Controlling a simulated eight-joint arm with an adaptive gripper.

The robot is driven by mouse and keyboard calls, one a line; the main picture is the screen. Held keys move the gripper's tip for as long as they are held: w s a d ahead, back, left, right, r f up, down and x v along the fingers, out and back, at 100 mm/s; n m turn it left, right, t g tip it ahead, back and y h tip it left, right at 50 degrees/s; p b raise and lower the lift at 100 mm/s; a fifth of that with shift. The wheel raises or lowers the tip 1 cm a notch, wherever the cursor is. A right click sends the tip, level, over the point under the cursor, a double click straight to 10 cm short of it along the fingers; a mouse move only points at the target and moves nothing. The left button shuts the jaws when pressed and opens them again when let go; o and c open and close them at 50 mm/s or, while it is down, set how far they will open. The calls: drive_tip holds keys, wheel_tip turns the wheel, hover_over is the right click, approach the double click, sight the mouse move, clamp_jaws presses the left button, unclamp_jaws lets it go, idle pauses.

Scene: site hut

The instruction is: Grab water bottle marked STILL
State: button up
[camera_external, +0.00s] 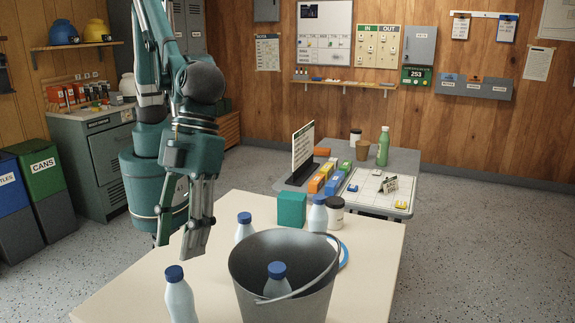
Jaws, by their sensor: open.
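Several pale bottles with blue caps are in the external view. One bottle (180,301) stands at the front left of the cream table. A second bottle (244,231) stands behind the bucket's left side, partly hidden. A third bottle (318,217) stands behind the bucket. A fourth bottle (276,283) is inside the grey bucket (253,262), its lower part hidden. No STILL marking is readable on any of them. My gripper (178,243) hangs with fingers apart above the table's left side, empty, behind the front left bottle in the picture.
A teal box (292,210) and a dark-lidded jar (335,213) stand behind the bucket. A grey table (402,159) behind holds a sign, coloured blocks and a green bottle (383,147).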

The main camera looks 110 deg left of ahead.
sight(175, 269)
drive_tip(key=shift+x, duration=1.3)
drive_tip(key=shift+b+x, duration=0.8)
drive_tip(key=shift+x, duration=1.75)
drive_tip(key=shift+w, duration=0.15)
clamp_jaws()
